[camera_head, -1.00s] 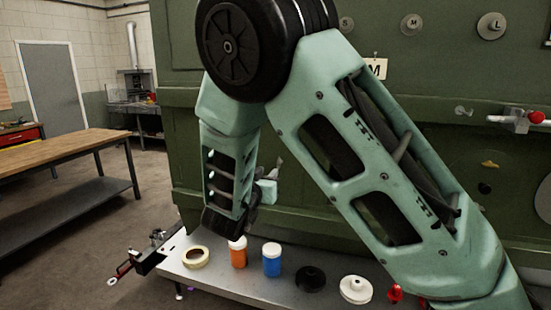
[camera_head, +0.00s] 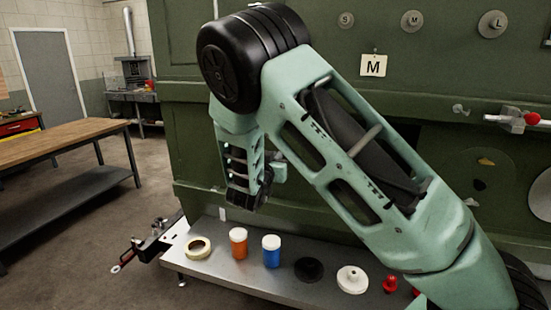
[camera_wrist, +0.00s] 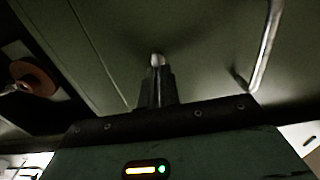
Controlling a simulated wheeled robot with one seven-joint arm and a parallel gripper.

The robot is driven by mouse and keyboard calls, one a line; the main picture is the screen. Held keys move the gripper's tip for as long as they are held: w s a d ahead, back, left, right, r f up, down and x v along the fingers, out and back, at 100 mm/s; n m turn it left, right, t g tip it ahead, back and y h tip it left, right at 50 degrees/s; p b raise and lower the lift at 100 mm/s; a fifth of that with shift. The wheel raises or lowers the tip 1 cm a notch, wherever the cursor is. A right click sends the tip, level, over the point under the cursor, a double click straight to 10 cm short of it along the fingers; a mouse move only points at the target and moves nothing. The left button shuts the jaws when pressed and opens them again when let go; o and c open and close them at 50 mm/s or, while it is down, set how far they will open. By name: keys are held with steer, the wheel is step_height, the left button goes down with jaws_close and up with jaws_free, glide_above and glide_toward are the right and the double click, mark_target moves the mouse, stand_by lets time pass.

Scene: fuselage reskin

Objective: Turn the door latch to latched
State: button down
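No part is clearly marked as the door latch. A metal fitting with a red knob (camera_head: 531,118) sits on the green fuselage panel at the right edge of the head view; I cannot tell if it is the latch. In the wrist view my gripper (camera_wrist: 157,62) points at a dark green surface, its fingers seen as one narrow dark shape with a pale tip. Whether they are open or touching the surface is unclear. A bent metal rod (camera_wrist: 267,45) is right of the fingers, apart from them.
A metal shelf (camera_head: 215,263) below the panel holds a tape ring (camera_head: 198,247), an orange jar (camera_head: 239,247), a blue jar (camera_head: 271,251), a black disc (camera_head: 309,269) and a white disc (camera_head: 352,279). An M card (camera_head: 373,66) hangs above. A wooden bench (camera_head: 65,146) stands left; floor between is free.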

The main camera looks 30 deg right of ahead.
steer(key=shift+f+m+b, duration=0.1)
steer(key=shift+m+b, duration=0.2)
steer(key=shift+b, duration=0.3)
steer(key=m+b, duration=0.5)
steer(key=b, duration=0.4)
steer(key=m+b, duration=0.6)
steer(key=b, duration=0.4)
steer(key=s+f+m+b, duration=0.1)
steer(key=m+b, duration=0.5)
steer(key=b, duration=0.4)
steer(key=shift+d, duration=0.3)
steer(key=shift+m+b, duration=0.3)
steer(key=shift+b, duration=0.05)
steer(key=c, duration=1.6)
jaws_free()
